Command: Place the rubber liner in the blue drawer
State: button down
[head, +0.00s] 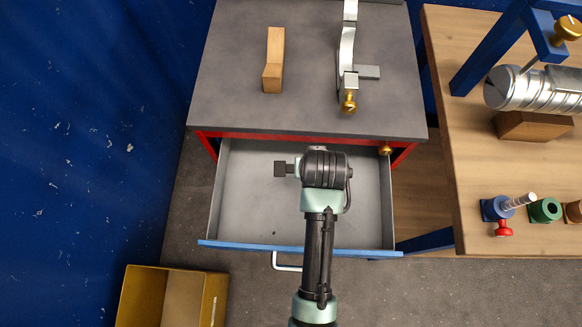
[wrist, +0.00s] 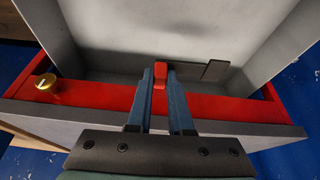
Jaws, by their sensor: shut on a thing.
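The blue drawer (head: 225,245) is pulled open below the grey-topped cabinet; its blue front edge and grey inside show in the head view. In the wrist view its grey walls (wrist: 240,25) rise beyond the red cabinet edge. My arm hides the fingers in the head view.
A wooden block (head: 273,62) and a metal bracket (head: 346,60) lie on the cabinet top (head: 225,75). A wooden bench (head: 470,170) with metal and coloured parts stands right. A yellow bin (head: 143,296) is at lower left. The visible drawer floor looks mostly bare.

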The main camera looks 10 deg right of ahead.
jog(key=shift+m, duration=0.3)
jog(key=f, duration=0.2)
jog(key=d+f+b, duration=0.1)
jog(key=f, duration=0.2)
jog(key=d+f, duration=0.1)
jog(key=f, duration=0.1)
jog(key=shift+s+d+f, duration=0.1)
jog(key=shift+d+f, duration=0.15)
jog(key=shift+f, duration=0.15)
jog(key=shift+f+b, duration=0.4)
jog(key=shift+f, duration=1.95)
jog(key=shift+f, duration=0.1)
jog(key=c, duration=0.8)
grip_release()
jog(key=p+v, duration=0.2)
jog(key=v, duration=1)
jog(key=shift+a, duration=0.2)
